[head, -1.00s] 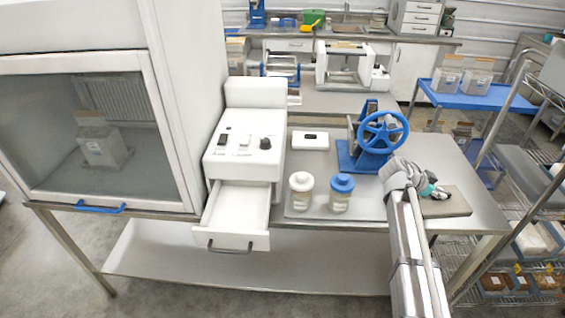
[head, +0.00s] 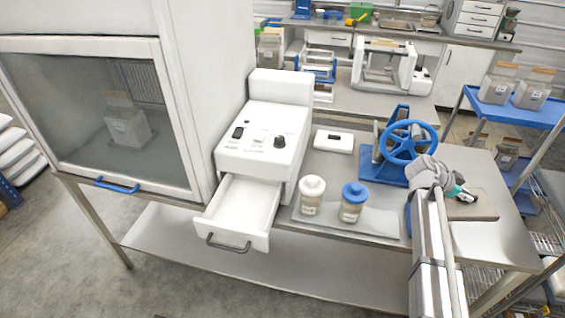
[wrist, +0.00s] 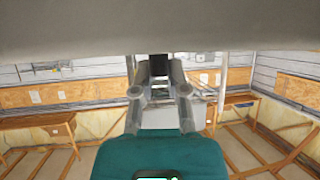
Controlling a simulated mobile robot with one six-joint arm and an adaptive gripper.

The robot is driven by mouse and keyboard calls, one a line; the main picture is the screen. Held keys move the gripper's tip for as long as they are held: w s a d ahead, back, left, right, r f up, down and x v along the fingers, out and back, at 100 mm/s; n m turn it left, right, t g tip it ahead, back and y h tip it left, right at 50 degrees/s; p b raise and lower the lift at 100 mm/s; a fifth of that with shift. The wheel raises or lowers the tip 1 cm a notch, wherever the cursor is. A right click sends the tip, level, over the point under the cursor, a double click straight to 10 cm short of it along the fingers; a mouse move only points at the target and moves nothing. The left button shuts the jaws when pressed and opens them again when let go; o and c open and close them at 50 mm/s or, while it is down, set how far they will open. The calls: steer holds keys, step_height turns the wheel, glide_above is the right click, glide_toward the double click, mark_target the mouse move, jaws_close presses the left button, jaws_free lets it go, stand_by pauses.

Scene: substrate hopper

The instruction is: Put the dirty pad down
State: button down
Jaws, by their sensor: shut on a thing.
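My gripper (head: 469,196) is at the right part of the bench, low over a flat grey-brown board (head: 483,210). Its teal body points to the right in the head view. In the wrist view my gripper (wrist: 158,72) has its two fingers close together, shut on a small dark thing (wrist: 158,68), which I take to be the dirty pad. The pad is mostly hidden by the fingers, and its dirt cannot be made out. I cannot tell whether the pad touches the board. A plain grey surface fills the top of the wrist view close to the fingers.
A blue handwheel device (head: 404,145) stands just behind my arm. The bench's right front corner (head: 500,245) is bare.

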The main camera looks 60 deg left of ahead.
steer(key=shift+s+a+f, duration=0.15)
steer(key=shift+a, duration=0.05)
stand_by(0.3)
stand_by(0.4)
